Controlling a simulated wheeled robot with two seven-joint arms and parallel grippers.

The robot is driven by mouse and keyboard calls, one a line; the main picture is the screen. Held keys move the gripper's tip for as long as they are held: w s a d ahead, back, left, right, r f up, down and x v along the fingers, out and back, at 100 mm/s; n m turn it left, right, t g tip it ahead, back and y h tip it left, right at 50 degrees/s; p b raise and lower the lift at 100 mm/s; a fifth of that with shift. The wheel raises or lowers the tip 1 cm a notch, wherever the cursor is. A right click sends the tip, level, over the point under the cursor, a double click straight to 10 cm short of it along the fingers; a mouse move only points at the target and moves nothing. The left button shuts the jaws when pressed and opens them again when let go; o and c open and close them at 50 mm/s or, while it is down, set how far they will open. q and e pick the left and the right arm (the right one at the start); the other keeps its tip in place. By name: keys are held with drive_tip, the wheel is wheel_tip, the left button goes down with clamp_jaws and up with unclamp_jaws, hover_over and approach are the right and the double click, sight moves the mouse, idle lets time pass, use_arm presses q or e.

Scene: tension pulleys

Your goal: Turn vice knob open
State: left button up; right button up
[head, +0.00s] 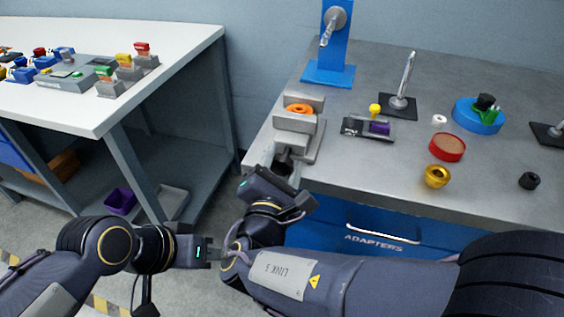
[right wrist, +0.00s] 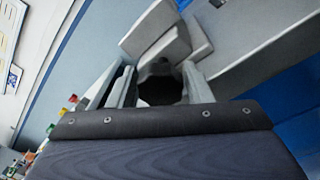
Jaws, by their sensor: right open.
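The grey vice (head: 296,123) is at the left front corner of the grey workbench, with an orange ring (head: 299,109) at its jaws. Its dark knob (head: 284,161) faces the front edge. My right gripper (head: 279,175) is at the knob. In the right wrist view the dark knob (right wrist: 160,90) lies between the two open fingers of the right gripper (right wrist: 158,82), with the grey vice (right wrist: 158,38) beyond. Whether a finger touches the knob I cannot tell. My left gripper (head: 205,252) is low, left of the right arm and away from the vice; its fingers are unclear.
A blue stand (head: 330,50), a black tray with a purple part (head: 368,128), a red round part (head: 447,147) and a gold part (head: 437,176) are on the workbench. A white table (head: 120,60) stands left, across a gap. A blue drawer (head: 370,238) is below the bench.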

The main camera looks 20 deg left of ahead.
drive_tip(key=c, duration=0.7)
drive_tip(key=n+p, duration=0.4)
drive_tip(key=shift+r, duration=0.25)
drive_tip(key=n+p, duration=0.4)
drive_tip(key=shift+a+g, duration=0.1)
drive_tip(key=shift+g, duration=0.3)
drive_tip(key=n+p, duration=0.3)
drive_tip(key=shift+f+h, duration=0.1)
drive_tip(key=shift+h, duration=0.2)
drive_tip(key=shift+f+n+p, duration=0.15)
drive_tip(key=shift+n+p, duration=0.6)
drive_tip(key=shift+n, duration=0.15)
